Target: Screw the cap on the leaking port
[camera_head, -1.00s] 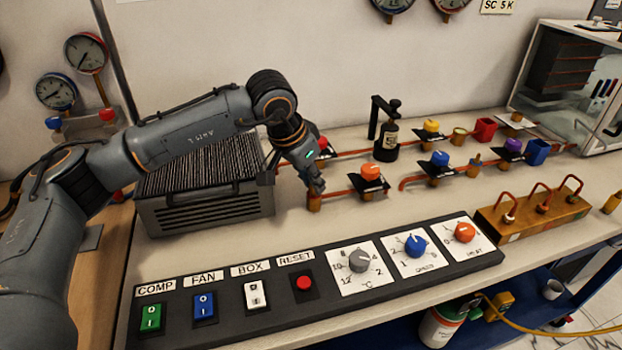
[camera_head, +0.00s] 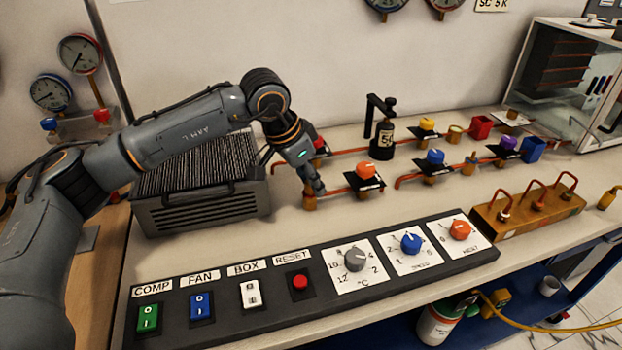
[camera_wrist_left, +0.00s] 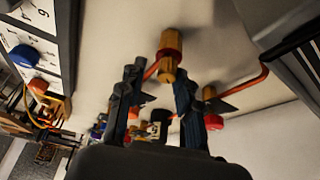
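A brass fitting (camera_head: 309,200) stands upright at the left end of the front red pipe, beside the grey finned unit. In the left wrist view it shows as a wider brass part (camera_wrist_left: 173,39), a red ring and a narrower brass piece (camera_wrist_left: 167,71) nearest my fingers. My left gripper (camera_head: 317,188) is right at this fitting. Its two fingers (camera_wrist_left: 159,76) are apart, on either side of the narrower brass piece, with a gap visible on one side. I cannot tell whether that piece is a separate cap, nor see any leak. My right gripper is not in view.
The grey finned unit (camera_head: 204,211) is close left of the gripper. A valve with an orange knob (camera_head: 366,171) stands just right. The switch panel (camera_head: 319,311) runs along the front. A brass manifold (camera_head: 527,219) lies at right. Bare bench separates fitting and panel.

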